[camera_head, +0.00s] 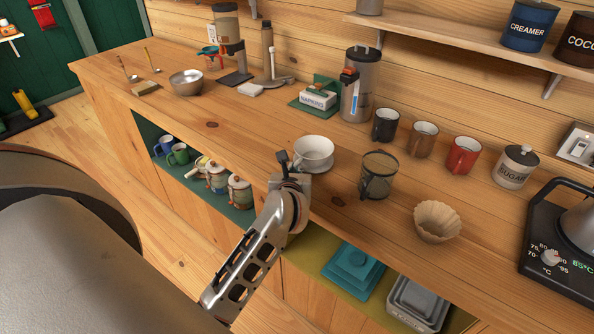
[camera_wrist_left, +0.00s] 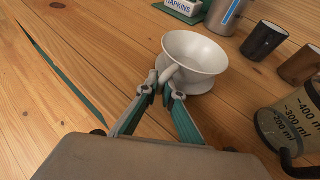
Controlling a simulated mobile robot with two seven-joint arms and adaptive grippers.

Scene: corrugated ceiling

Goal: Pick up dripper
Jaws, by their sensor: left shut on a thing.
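The white dripper (camera_head: 314,151) has a wide round bowl, a flared base and a side handle. It is upright at the front part of the wooden counter, and I cannot tell whether its base touches the wood. My left gripper (camera_head: 288,164) reaches it from the front. In the left wrist view the fingertips (camera_wrist_left: 168,90) are closed on the handle of the dripper (camera_wrist_left: 195,54), which faces my gripper. My right gripper is out of view.
A glass carafe (camera_head: 378,175) stands close to the right of the dripper, with a paper filter (camera_head: 437,220) farther right. Behind are a napkin box (camera_head: 318,97), a grey canister (camera_head: 358,85) and several mugs. The counter (camera_head: 230,130) left of the dripper is clear.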

